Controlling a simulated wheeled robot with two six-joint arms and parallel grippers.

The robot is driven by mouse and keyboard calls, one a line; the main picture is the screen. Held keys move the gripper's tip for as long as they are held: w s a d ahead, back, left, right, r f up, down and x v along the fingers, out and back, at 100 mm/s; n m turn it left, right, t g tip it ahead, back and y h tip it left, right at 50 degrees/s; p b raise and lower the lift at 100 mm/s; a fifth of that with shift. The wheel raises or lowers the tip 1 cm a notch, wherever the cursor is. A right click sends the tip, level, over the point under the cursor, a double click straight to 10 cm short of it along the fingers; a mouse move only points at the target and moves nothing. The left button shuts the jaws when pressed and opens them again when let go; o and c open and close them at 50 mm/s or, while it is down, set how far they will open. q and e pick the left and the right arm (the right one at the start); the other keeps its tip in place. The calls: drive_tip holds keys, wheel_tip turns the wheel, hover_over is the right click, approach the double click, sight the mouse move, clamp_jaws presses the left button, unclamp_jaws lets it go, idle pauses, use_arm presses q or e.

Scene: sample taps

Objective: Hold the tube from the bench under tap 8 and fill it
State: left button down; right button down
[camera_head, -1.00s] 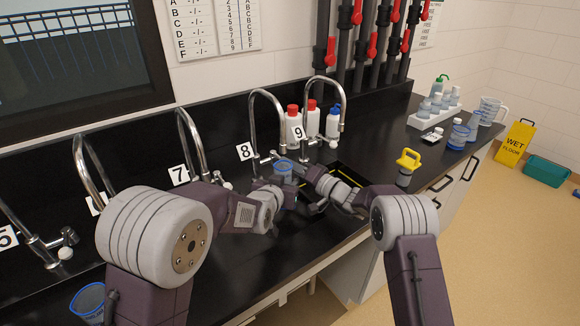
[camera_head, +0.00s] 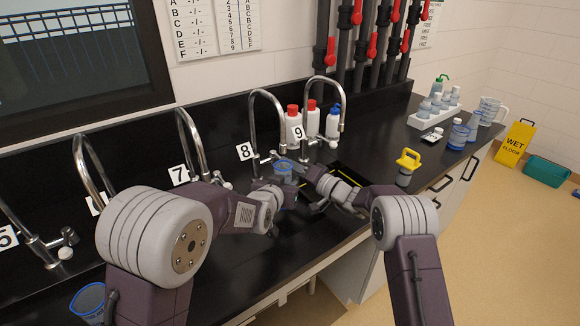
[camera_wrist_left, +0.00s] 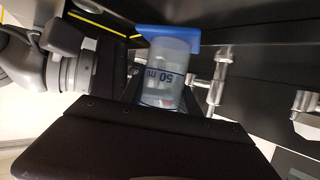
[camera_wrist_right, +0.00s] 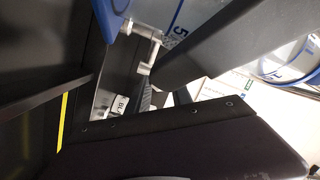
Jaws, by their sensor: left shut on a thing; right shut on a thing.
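The clear tube with a blue rim (camera_head: 284,167) stands under the spout of tap 8 (camera_head: 268,100). My left gripper (camera_head: 280,187) is shut on it. The tube also shows in the left wrist view (camera_wrist_left: 167,72), with a "50 ml" mark and a blue end piece. My right gripper (camera_head: 306,174) is shut beside the tube, at the handle of tap 8, which shows in the right wrist view (camera_wrist_right: 147,45). The tube hides this contact in the head view. I cannot make out running water or a water level.
Tap 7 (camera_head: 186,140) is left of tap 8 and tap 9 (camera_head: 322,85) is right. Several capped bottles (camera_head: 312,120) stand behind. A yellow-topped container (camera_head: 407,165) is at the right. Another blue-rimmed vessel (camera_head: 88,300) is at the front left. The dark sink lies below my grippers.

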drive_tip(key=shift+w+d+r+n+g+y, duration=0.1)
drive_tip(key=shift+w+d+n+g+y, duration=0.25)
drive_tip(key=shift+n+g+y, duration=0.2)
drive_tip(key=shift+w+d+n+g+y, duration=0.3)
drive_tip(key=shift+n+g+y, duration=0.15)
drive_tip(key=shift+g, duration=0.5)
drive_tip(key=c, duration=1.1)
unclamp_jaws()
drive_tip(key=shift+c, duration=0.2)
drive_tip(key=v, duration=1.2)
drive_tip(key=shift+w+n, duration=0.1)
drive_tip(key=shift+n, duration=0.2)
